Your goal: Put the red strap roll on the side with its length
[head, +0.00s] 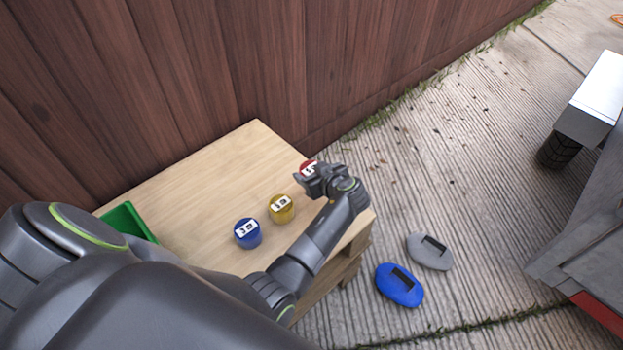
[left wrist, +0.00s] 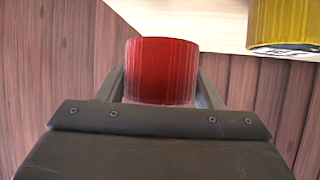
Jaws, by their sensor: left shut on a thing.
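The red strap roll (head: 308,167) shows in the head view at the far right part of the wooden table, mostly covered by my left gripper (head: 318,177). A white label with a dark mark is on its top. In the left wrist view the red strap roll (left wrist: 162,70) sits between the two fingers of my left gripper (left wrist: 160,85), which is shut on it. Whether the roll touches the table is hard to tell. A yellow roll (head: 281,208) and a blue roll (head: 247,233) stand on the table with labels on top. My right gripper is not in view.
The wooden table (head: 200,185) stands against a brown plank fence (head: 190,70). A green bin (head: 128,222) is at its left. A blue oval object (head: 400,285) and a grey one (head: 429,251) lie on the concrete. A wheeled metal cart (head: 590,220) is at right.

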